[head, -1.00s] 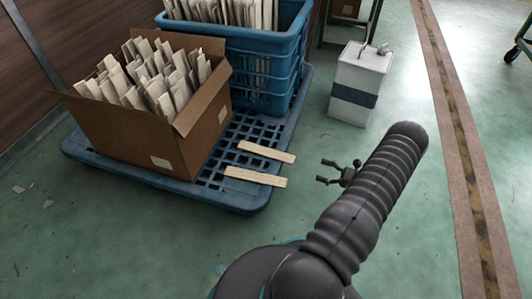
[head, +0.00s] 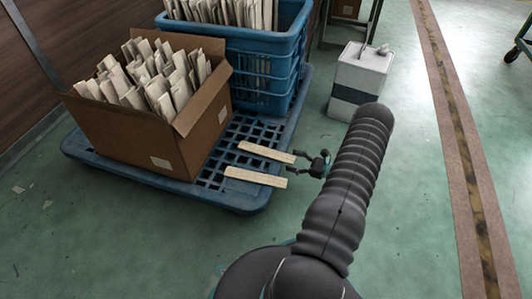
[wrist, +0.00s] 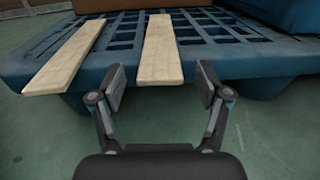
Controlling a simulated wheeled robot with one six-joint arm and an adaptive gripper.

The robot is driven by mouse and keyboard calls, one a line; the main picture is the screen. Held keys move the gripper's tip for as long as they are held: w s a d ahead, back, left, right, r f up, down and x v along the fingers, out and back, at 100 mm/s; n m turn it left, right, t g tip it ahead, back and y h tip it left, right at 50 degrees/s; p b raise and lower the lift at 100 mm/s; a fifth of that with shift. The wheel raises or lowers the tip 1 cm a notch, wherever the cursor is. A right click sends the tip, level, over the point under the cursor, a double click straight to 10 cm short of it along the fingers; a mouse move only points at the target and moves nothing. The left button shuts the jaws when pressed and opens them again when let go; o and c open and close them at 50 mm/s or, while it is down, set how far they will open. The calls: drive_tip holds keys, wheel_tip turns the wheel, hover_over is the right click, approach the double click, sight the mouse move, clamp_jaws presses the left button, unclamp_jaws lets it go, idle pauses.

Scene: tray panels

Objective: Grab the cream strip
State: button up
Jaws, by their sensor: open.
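Two cream strips lie flat on the blue pallet (head: 225,202), their ends sticking out past its right edge. The far cream strip (head: 266,152) has its end next to my gripper (head: 302,163). The near cream strip (head: 256,177) lies a little closer to my base. In the wrist view my gripper (wrist: 160,90) is open, with one finger on each side of the far strip's end (wrist: 163,55). The fingers look clear of the strip, and whether its end is fully between them is hard to tell. The near strip (wrist: 66,60) lies left of the fingers.
An open cardboard box (head: 150,130) full of cream strips stands on the pallet's left. A blue crate (head: 262,75) with more strips stands behind it. A white can (head: 360,78) with a dark band stands on the floor beyond my arm.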

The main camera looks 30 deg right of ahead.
drive_tip(key=shift+w+a, duration=0.3)
drive_tip(key=shift+w, duration=0.1)
drive_tip(key=c, duration=1.1)
drive_tip(key=shift+r, duration=0.1)
